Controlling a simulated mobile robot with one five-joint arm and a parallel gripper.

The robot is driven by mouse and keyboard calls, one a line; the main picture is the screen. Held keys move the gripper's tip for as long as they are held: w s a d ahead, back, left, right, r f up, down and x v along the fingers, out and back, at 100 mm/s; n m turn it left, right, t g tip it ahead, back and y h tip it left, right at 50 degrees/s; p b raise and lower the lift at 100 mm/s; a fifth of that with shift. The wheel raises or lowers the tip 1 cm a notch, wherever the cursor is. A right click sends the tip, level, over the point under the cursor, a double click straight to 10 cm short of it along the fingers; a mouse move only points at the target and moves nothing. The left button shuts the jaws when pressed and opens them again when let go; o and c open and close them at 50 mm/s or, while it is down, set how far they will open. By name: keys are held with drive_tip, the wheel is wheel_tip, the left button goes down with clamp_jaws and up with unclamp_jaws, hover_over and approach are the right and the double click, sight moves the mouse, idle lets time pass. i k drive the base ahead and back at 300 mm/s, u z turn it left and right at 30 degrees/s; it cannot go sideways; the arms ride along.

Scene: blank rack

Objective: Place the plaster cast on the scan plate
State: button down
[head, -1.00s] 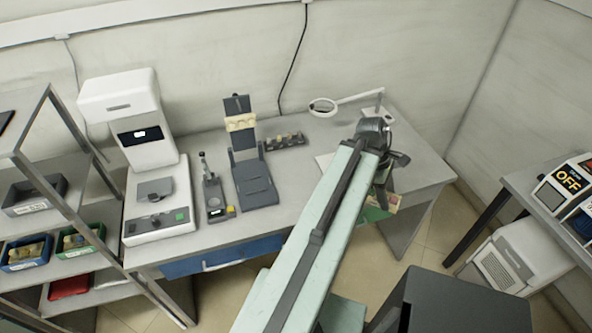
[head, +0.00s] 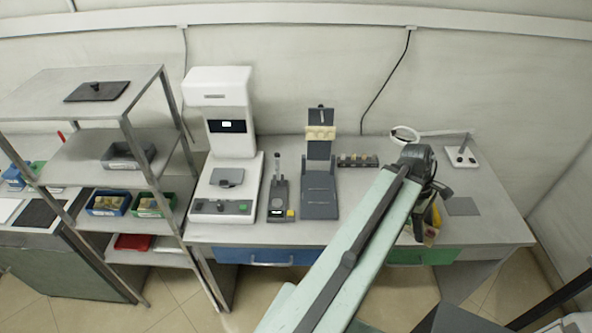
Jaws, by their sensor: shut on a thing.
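My gripper (head: 432,222) hangs at the end of my arm, by the bench's front edge above the green drawer. It is shut on a small cream-yellow piece, apparently the plaster cast (head: 430,238), which is partly hidden by my wrist. The white scanner (head: 220,110) stands at the left of the bench. A small grey plate, seemingly the scan plate (head: 227,177), sits on its base below the dark opening and looks bare. My gripper is well to the right of it.
Between them stand a small device with a lever (head: 278,195) and a dark upright stand (head: 319,190) bearing a cream piece (head: 321,132). A metal shelf (head: 125,122) with bins (head: 108,203) is at left.

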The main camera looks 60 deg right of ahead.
sight(227, 175)
drive_tip(key=u, duration=0.75)
drive_tip(key=i, duration=0.8)
drive_tip(key=z, duration=1)
drive_tip(key=i, duration=0.25)
